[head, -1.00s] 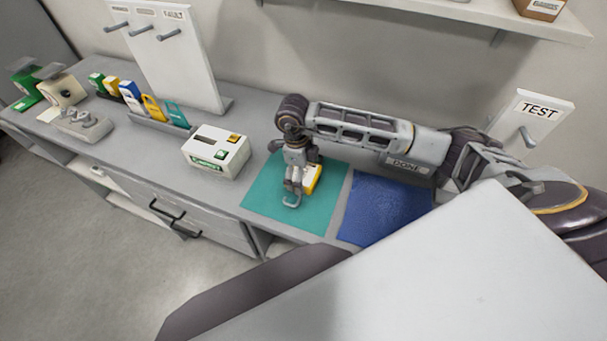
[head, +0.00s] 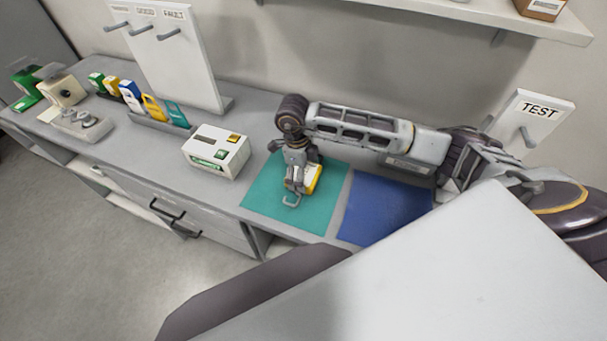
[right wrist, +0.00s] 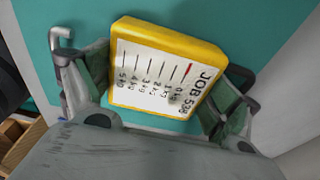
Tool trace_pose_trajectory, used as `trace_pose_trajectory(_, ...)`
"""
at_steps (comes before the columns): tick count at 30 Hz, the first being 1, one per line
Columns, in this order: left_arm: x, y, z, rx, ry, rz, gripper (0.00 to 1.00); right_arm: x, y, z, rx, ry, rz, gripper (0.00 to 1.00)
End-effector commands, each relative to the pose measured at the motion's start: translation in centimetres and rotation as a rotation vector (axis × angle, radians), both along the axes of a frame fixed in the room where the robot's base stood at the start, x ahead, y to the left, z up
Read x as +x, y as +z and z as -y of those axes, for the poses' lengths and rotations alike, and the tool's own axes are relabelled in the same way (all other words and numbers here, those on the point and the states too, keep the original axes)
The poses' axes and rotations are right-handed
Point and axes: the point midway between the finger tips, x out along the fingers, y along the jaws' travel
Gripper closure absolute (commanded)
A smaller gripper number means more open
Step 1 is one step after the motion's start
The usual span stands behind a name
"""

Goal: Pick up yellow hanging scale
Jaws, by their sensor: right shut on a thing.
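The yellow hanging scale (head: 314,180) lies on the teal mat (head: 261,194), partly hidden by my right gripper (head: 300,178). A grey hook sticks out from it toward the front edge of the mat. In the right wrist view the scale (right wrist: 165,75) shows a white face with markings and the text "JOB 538". The fingers of my right gripper (right wrist: 165,95) are shut on its two sides. I cannot tell whether it has left the mat. My left gripper is not in view.
A blue mat (head: 385,210) lies right of the teal mat. A white box (head: 216,152) stands to the left. A holder with several coloured items (head: 152,108) and a peg board (head: 165,60) stand farther left. A TEST stand (head: 535,110) is at the right.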

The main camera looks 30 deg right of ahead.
Motion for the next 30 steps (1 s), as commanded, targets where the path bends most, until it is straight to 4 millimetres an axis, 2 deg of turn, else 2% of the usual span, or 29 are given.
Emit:
trace_pose_trajectory(5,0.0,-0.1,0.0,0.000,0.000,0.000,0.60,0.1,0.4,0.0,0.001,0.000,0.002,0.44)
trace_pose_trajectory(11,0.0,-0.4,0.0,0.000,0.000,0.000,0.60,0.1,2.0,0.0,0.001,0.000,0.004,0.44)
trace_pose_trajectory(24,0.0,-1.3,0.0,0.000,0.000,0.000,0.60,0.1,8.1,0.0,0.001,0.000,0.004,0.44)
trace_pose_trajectory(30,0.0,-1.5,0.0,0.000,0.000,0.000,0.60,0.1,9.7,0.0,0.000,0.000,0.003,0.44)
